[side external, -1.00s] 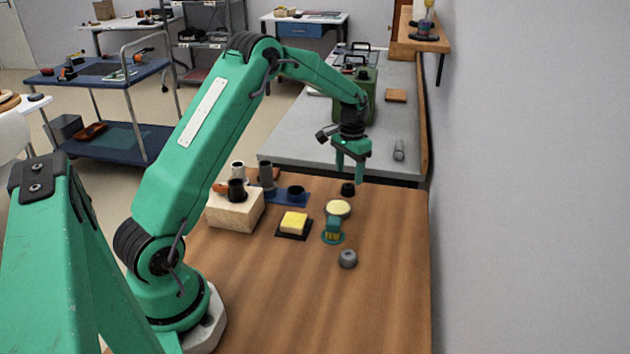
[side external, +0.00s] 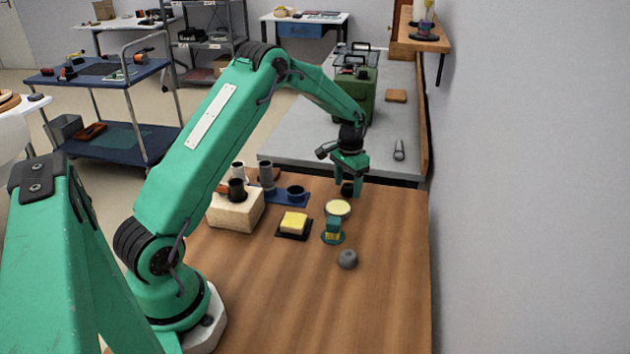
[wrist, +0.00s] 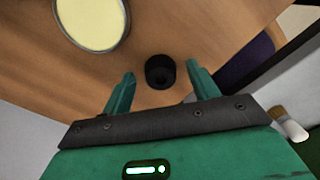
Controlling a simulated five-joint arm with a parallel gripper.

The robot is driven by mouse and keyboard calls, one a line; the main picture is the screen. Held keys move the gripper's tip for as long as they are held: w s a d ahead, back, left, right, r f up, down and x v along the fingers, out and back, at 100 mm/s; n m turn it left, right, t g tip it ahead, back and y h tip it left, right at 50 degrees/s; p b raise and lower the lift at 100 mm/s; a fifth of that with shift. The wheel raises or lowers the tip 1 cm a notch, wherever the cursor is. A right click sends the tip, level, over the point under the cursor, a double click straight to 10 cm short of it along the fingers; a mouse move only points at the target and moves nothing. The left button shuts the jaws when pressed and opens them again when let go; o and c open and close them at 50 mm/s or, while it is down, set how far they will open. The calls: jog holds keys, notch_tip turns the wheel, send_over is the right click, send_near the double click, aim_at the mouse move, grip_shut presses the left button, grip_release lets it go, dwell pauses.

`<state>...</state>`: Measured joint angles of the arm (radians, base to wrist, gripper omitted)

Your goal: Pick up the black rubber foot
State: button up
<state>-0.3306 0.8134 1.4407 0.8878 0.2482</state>
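The black rubber foot (wrist: 160,72) is a short dark cylinder with a hollow top, standing on the wooden table. In the wrist view it lies between and slightly beyond the fingertips of my gripper (wrist: 160,75), with a gap on both sides. In the side view the foot (side external: 347,189) shows between the green fingers of my gripper (side external: 347,188), near the far edge of the table. The fingers are open. I cannot tell from the side view whether either finger touches the foot.
A round cream-topped dish (side external: 338,208) stands close in front of the foot. Nearby are a teal-and-yellow item (side external: 333,230), a grey knob (side external: 347,259), a yellow block (side external: 294,222) on a dark pad and a dark cup (side external: 296,192). The table's right front is clear.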

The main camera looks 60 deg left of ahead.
aim_at(348, 186)
jog(key=c, duration=1)
jog(key=shift+o, duration=0.2)
jog(key=shift+r, duration=0.15)
jog(key=shift+r, duration=0.85)
notch_tip(348, 186, up, 2)
jog(key=shift+r, duration=0.25)
jog(key=s+d+r, duration=0.2)
jog(key=d+r, duration=0.4)
jog(key=d, duration=0.5)
jog(key=shift+s+d+r, duration=0.2)
jog(key=shift+r, duration=0.1)
jog(key=shift+s+a, duration=0.1)
jog(key=s+a, duration=0.3)
jog(key=s, duration=0.5)
jog(key=s+a+f, duration=0.1)
jog(key=s+a, duration=0.2)
jog(key=s, duration=0.6)
jog(key=shift+s+a+f, duration=0.15)
jog(key=shift+s+a, duration=0.05)
jog(key=shift+a, duration=0.05)
